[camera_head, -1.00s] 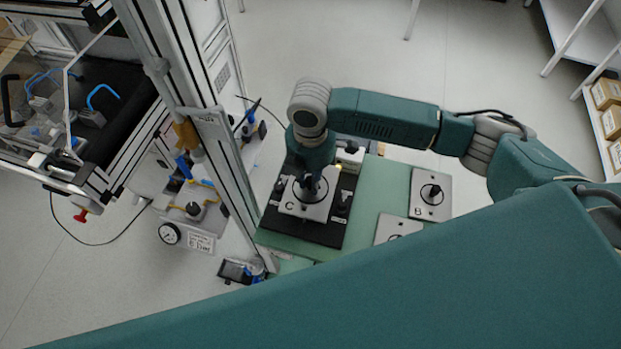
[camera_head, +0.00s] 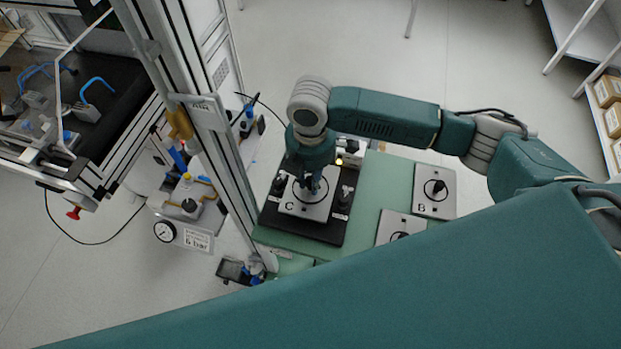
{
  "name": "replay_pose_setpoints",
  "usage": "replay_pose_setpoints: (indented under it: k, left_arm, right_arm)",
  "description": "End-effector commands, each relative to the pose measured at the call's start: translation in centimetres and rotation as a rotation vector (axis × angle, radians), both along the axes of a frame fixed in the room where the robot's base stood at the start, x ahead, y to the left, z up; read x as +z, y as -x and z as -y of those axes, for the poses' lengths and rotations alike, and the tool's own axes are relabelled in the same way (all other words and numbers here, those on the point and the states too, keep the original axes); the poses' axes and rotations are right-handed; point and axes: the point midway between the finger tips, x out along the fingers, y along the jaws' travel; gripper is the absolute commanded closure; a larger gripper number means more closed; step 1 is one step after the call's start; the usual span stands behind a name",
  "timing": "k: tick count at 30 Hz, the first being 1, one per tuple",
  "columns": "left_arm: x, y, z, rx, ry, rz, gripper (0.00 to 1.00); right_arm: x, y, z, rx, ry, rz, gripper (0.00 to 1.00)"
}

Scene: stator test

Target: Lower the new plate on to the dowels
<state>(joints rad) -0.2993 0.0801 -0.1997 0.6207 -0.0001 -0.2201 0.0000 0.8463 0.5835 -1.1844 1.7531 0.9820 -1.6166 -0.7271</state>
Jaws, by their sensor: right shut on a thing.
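The new plate, a light grey plate marked C (camera_head: 292,207), is at the black fixture base (camera_head: 325,234) on the green table. My right gripper (camera_head: 311,190) points down over the middle of plate C and is shut on it, seemingly by its central knob, which the fingers partly hide. Dark clamps stand on the base to the left and right of the plate. The dowels are hidden, and I cannot tell whether the plate rests on the base or is slightly above it. My left gripper is not in view.
Plate B (camera_head: 433,204) lies on the green table (camera_head: 374,180) to the right, with another plate (camera_head: 393,222) below it, partly hidden by my large green arm link. An aluminium frame post (camera_head: 207,125) stands close left of the fixture. A pressure gauge (camera_head: 164,231) is farther left.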

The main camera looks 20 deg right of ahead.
Motion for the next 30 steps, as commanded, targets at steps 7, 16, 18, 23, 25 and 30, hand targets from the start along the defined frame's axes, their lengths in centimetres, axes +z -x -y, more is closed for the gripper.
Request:
replay_pose_setpoints:
  k: [7,16,18,23,25,30]
  left_arm:
    - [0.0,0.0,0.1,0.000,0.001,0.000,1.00]
    - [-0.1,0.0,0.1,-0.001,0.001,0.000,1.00]
    - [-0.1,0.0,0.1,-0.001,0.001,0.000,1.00]
    - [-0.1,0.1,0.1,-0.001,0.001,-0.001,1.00]
    - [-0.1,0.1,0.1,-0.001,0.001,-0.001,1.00]
    - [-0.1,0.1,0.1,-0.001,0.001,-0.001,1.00]
  right_arm:
    - [-0.4,0.0,0.0,0.000,-0.001,0.001,1.00]
    - [-1.2,0.0,-0.1,0.000,-0.001,0.002,1.00]
    - [-1.3,0.0,-0.1,0.000,-0.002,0.002,1.00]
    - [-1.4,-0.1,-0.1,0.000,-0.001,0.002,1.00]
    - [-1.4,0.0,-0.1,0.000,-0.001,0.002,1.00]
    - [-1.4,0.0,-0.1,0.000,-0.001,0.002,1.00]
